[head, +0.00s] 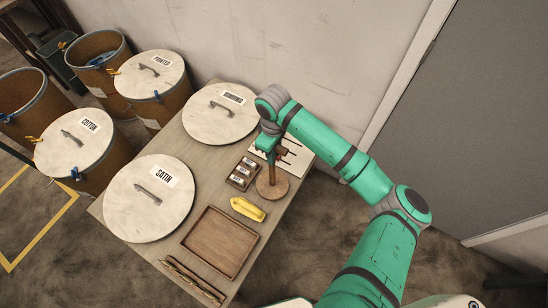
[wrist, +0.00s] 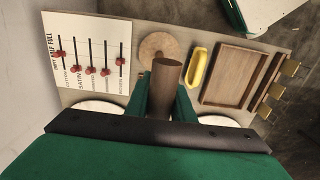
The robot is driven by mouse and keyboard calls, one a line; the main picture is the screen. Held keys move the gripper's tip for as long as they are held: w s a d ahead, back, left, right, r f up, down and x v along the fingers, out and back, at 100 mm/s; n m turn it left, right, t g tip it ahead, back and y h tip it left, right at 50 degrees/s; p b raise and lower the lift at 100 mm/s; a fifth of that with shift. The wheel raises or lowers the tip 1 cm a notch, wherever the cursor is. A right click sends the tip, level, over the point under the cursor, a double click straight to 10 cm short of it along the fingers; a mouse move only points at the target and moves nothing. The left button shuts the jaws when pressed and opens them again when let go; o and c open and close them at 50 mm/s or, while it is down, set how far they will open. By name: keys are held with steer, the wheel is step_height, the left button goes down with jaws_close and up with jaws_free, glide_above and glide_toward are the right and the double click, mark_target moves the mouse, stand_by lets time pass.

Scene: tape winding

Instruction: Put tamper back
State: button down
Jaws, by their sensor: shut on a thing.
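The tamper has a brown cylindrical handle (wrist: 168,75) and what looks like its round wooden base (head: 272,189), low over or on the table. I cannot tell from these views whether the base touches the table. My gripper (head: 268,142) is shut on the upper part of the handle, which stands roughly upright below it. In the wrist view the handle's end shows between the two green fingers, and the round disc (wrist: 158,45) shows beyond it. The lower handle is partly hidden in the wrist view.
The table (head: 176,142) holds lids marked SATIN (head: 150,205) and another (head: 220,113), a yellow dish (head: 248,209), a brown tray (head: 221,243), small labelled blocks (head: 243,173) and a white slider board (wrist: 88,50). Lidded drums stand left; a wall is behind.

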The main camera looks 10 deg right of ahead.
mark_target(272, 168)
steer(key=shift+d+f, duration=0.1)
steer(key=shift+f, duration=1.5)
steer(key=c, duration=1.5)
jaws_free()
steer(key=shift+f, duration=0.15)
steer(key=shift+c, duration=0.2)
